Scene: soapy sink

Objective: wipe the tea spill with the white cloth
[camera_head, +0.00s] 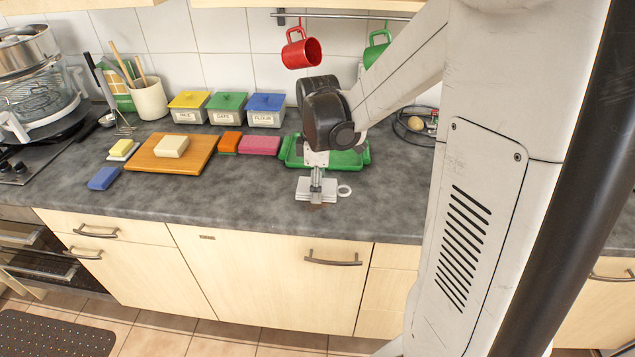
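The white cloth (302,190) lies on the grey countertop near its front edge, showing on both sides of my gripper (316,200). My gripper points straight down at the cloth, with its fingertips at or just over it. The fingers look close together, but they are too small to tell whether they are shut on the cloth. A small brownish patch (315,207), which looks like the tea spill, shows at the cloth's front edge. The gripper and cloth may hide more of it.
A green tray (352,158) is behind my gripper. A pink block (260,145) and wooden board (150,160) stand to the left. Red (300,50) and green mugs hang above.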

